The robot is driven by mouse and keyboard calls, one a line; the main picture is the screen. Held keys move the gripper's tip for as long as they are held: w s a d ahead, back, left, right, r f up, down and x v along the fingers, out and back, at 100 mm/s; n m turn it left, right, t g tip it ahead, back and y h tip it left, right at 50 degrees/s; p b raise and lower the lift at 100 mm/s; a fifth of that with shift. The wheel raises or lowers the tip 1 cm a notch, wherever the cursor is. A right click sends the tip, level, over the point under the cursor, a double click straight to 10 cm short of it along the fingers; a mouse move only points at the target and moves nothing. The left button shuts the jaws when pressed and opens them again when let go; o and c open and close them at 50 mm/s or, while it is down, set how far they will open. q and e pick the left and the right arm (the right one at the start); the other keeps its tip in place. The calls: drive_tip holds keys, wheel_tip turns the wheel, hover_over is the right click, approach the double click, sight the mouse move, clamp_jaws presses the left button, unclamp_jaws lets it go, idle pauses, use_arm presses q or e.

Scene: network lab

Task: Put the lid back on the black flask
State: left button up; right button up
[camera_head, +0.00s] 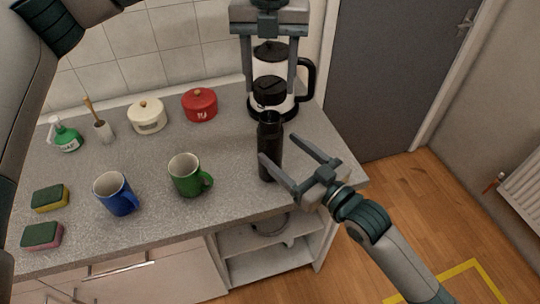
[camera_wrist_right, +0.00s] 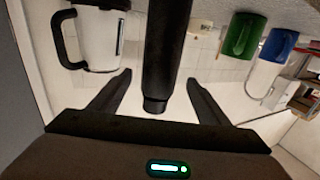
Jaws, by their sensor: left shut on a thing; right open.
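The black flask (camera_head: 269,150) stands upright near the right end of the counter, its top open. My left gripper (camera_head: 270,92) points down above it, shut on the black lid (camera_head: 269,96). The lid is held just above the flask's mouth, seemingly with a small gap. My right gripper (camera_head: 279,148) is open, with its fingertips on either side of the flask. In the right wrist view, the flask (camera_wrist_right: 165,50) appears upside down between the two spread fingers (camera_wrist_right: 158,85), with a gap on each side.
A white kettle (camera_head: 262,70) with a black handle stands close behind the flask. A green mug (camera_head: 186,175) and a blue mug (camera_head: 115,194) are to the left. Red (camera_head: 200,106) and cream (camera_head: 147,117) pots stand at the back. The counter's right edge is near.

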sight(270, 104)
use_arm(q)
drive_tip(key=shift+w, duration=0.1)
use_arm(e)
drive_tip(key=x, duration=0.9)
drive_tip(key=c, duration=1.6)
use_arm(q)
drive_tip(key=shift+f, duration=2.55)
use_arm(e)
drive_tip(key=shift+f, duration=0.1)
use_arm(q)
drive_tip(key=shift+f, duration=0.1)
drive_tip(key=shift+f, duration=0.75)
drive_tip(key=shift+f, duration=0.55)
use_arm(e)
clamp_jaws()
use_arm(q)
drive_tip(key=shift+m, duration=0.3)
